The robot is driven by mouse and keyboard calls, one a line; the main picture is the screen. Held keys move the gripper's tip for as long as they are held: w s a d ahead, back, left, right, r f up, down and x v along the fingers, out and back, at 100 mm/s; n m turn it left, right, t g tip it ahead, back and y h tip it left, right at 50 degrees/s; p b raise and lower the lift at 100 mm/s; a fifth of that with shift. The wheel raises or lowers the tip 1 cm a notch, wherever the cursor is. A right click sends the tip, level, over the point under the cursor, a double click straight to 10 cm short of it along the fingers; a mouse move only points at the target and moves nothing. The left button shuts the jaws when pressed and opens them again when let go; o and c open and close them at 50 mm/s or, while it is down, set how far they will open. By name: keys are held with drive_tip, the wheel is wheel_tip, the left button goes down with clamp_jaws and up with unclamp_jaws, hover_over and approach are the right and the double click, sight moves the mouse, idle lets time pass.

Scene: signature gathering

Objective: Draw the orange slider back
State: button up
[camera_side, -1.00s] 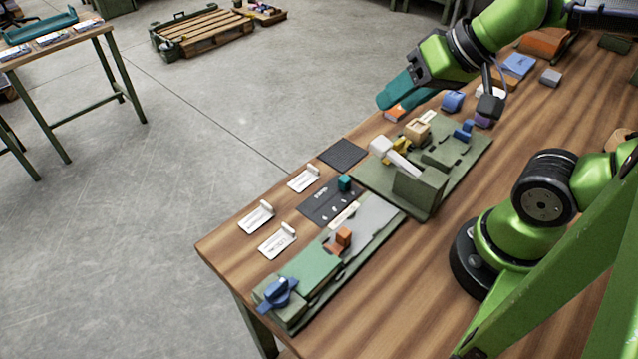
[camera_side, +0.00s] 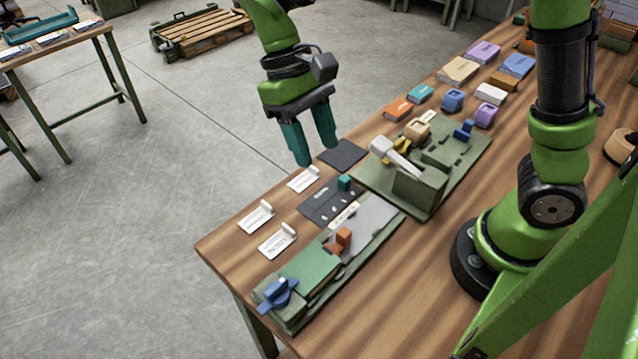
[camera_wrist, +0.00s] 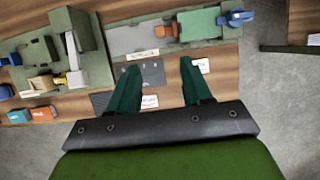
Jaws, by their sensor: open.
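The orange slider (camera_side: 343,237) is a small upright block on the long green and grey fixture (camera_side: 375,218) near the table's front corner. It also shows in the wrist view (camera_wrist: 163,31), beside the green plate.
A blue knob (camera_side: 277,292) sits at the fixture's near end. White card holders (camera_side: 277,241) and a dark panel with a teal block (camera_side: 344,183) lie beside it. A second green fixture with a grey lever (camera_side: 395,157) stands to the right. Coloured boxes (camera_side: 458,70) lie farther back.

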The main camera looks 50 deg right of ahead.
sight(345, 231)
drive_tip(key=x, duration=1.6)
drive_tip(key=shift+s+f, duration=0.2)
drive_tip(key=shift+f, duration=0.1)
drive_tip(key=shift+c, duration=0.5)
clamp_jaws()
drive_tip(key=shift+d, duration=0.1)
